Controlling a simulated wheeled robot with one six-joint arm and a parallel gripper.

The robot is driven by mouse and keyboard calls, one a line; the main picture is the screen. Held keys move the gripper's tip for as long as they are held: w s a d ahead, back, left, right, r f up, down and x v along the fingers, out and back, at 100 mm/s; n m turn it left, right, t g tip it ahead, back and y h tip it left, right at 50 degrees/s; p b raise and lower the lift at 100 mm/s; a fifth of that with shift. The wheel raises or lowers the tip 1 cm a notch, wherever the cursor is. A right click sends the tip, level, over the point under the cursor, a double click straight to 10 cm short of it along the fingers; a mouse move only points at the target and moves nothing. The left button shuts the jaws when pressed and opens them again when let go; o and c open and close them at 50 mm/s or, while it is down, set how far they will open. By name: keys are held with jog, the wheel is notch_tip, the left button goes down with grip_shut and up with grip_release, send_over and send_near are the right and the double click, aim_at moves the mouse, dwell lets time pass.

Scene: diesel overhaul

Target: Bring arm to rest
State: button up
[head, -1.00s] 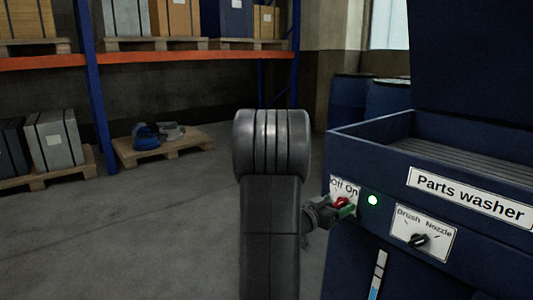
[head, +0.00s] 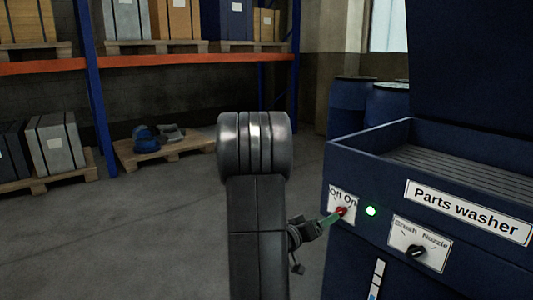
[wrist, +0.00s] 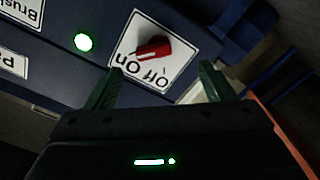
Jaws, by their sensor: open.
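My arm stands upright in the middle of the head view, and my gripper (head: 333,218) is beside the front panel of the parts washer (head: 465,211). In the wrist view my gripper (wrist: 158,88) has its two green fingers spread apart with nothing between them. The red Off/On switch (wrist: 153,48) on its white plate lies just beyond the fingertips. The switch (head: 341,211) also shows in the head view, close to the fingertips. In the wrist view a gap shows between the fingers and the knob. The round green light (head: 371,210) is lit.
A Brush/Nozzle knob (head: 416,250) sits right of the light. Blue drums (head: 386,103) stand behind the washer. A pallet (head: 165,149) with blue and grey items lies on the floor at left, below shelving (head: 180,57). The floor between is clear.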

jog(key=shift+s+a+m+b, duration=0.55)
jog(key=shift+m+b, duration=0.45)
jog(key=shift+m, duration=0.45)
jog(key=shift+s+a+m+b, duration=0.4)
jog(key=shift+a+m+b, duration=0.25)
jog(key=shift+m+b, duration=0.6)
jog(key=shift+s+a+m+b, duration=0.45)
jog(key=shift+a+m+b, duration=0.25)
jog(key=shift+m, duration=1)
jog(key=shift+d, duration=0.1)
